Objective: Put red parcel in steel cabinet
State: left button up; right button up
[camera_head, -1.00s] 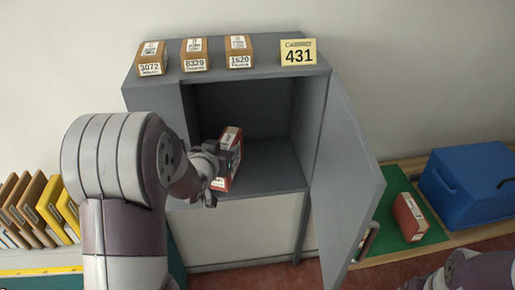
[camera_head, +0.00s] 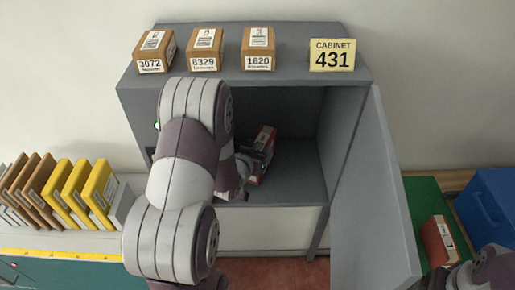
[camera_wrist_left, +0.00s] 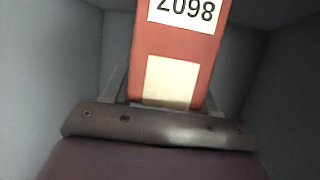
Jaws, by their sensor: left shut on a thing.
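The steel cabinet (camera_head: 350,140) is grey and stands against the wall with its door (camera_head: 375,200) swung open to the right. A red parcel (camera_head: 265,142) is inside the cabinet opening, tilted, above or at the cabinet floor; I cannot tell if it touches. My left gripper (camera_head: 258,160) is shut on it, partly hidden behind my left arm. In the left wrist view the red parcel (camera_wrist_left: 172,55) shows a white label reading 2098 and a cream patch, with grey cabinet walls around it. My right arm shows at the lower right; its fingers are not visible.
Three brown boxes (camera_head: 204,50) and a yellow sign reading CABINET 431 (camera_head: 332,56) stand on the cabinet top. Another red parcel (camera_head: 439,240) lies on a green mat (camera_head: 424,198) beside a blue bin (camera_head: 490,210). Brown and yellow packets (camera_head: 72,190) stand at the left.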

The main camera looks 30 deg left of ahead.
pick_arm(q)
jog(key=shift+s+d+r, duration=0.1)
jog(key=shift+s, duration=0.4)
jog(key=o, duration=1)
jog(key=shift+o, duration=1.4)
jog(key=shift+w+f, duration=0.2)
jog(key=shift+w, duration=0.05)
jog(key=shift+r, duration=0.1)
jog(key=shift+s+r, duration=0.2)
jog(key=shift+r, duration=0.05)
jog(key=b+v, duration=0.1)
jog(key=v, duration=1)
jog(key=s+d+f+m+g+h, duration=0.2)
jog(key=s+d+g, duration=0.6)
jog(key=d+g, duration=0.4)
jog(key=shift+s+d+f, duration=0.2)
jog(key=shift+d+f, duration=0.05)
jog(key=shift+f, duration=0.55)
